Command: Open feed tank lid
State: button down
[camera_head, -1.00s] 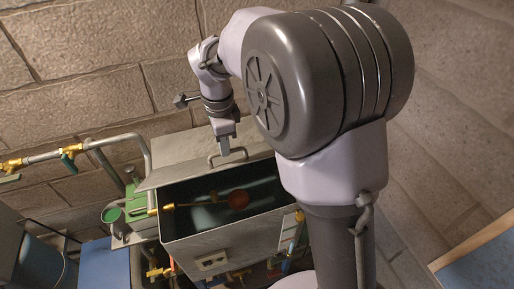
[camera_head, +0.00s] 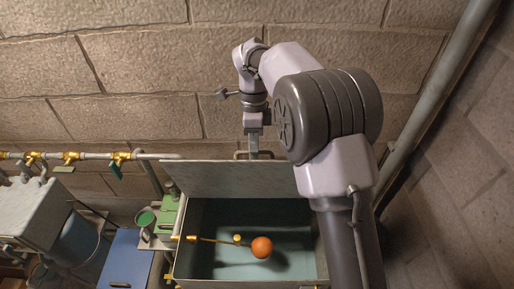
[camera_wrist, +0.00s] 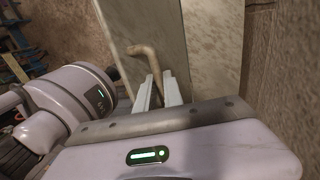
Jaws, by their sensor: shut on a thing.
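The feed tank (camera_head: 250,215) stands open-topped below my arm in the head view. Its grey lid (camera_head: 225,178) stands raised, nearly upright, at the tank's back edge. My gripper (camera_head: 254,155) is at the lid's top edge, shut on the lid handle (camera_head: 239,154). The bent, tan handle (camera_wrist: 142,54) also shows in the wrist view, with my gripper's pale fingers (camera_wrist: 159,90) at it. Inside the tank, an orange float ball (camera_head: 262,247) sits on a brass rod. My upper arm hides the tank's right side.
A brick wall (camera_head: 130,105) stands close behind the lid. Pipework with brass valves (camera_head: 70,157) runs along it at left. A green pump-like unit (camera_head: 165,220) and a blue box (camera_head: 118,257) stand left of the tank. A grey pipe (camera_head: 425,105) slants at right.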

jog(key=shift+a+r, duration=0.15)
jog(key=c, duration=1.6)
grip_release()
jog(key=shift+a, duration=0.1)
jog(key=shift+o, duration=0.6)
jog(key=shift+a, duration=0.2)
jog(key=shift+d, duration=0.1)
jog(key=shift+w+d+r, duration=0.1)
jog(key=shift+w+r, duration=0.05)
jog(key=shift+r, duration=0.15)
jog(key=v, duration=1.1)
jog(key=shift+a, duration=0.2)
